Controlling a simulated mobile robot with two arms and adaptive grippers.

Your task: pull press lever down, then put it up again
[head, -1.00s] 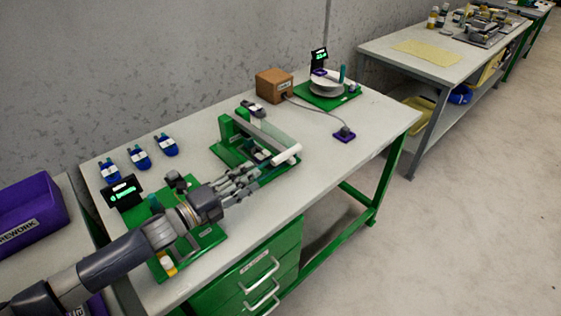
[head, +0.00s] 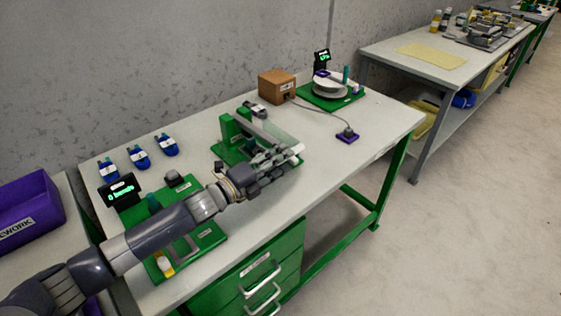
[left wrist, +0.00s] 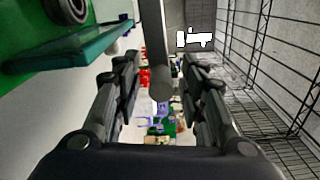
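The press (head: 228,128) is a green fixture at the middle of the table. Its lever (head: 262,127) is a long pale bar running right and toward the front edge, with a white handle end (head: 298,148). My left gripper (head: 284,156) reaches over the press base to the handle end and partly hides it. In the left wrist view the grey lever (left wrist: 152,40) comes down between the two fingers of my left gripper (left wrist: 160,68). The fingers are spread, with a visible gap on each side of the lever. My right gripper is in neither view.
A green board with a lit display (head: 121,192) lies under my left arm. Blue connectors (head: 138,156) lie behind it. A brown box (head: 276,86) and a green scale station (head: 330,92) stand farther right. The table front right (head: 350,155) is clear.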

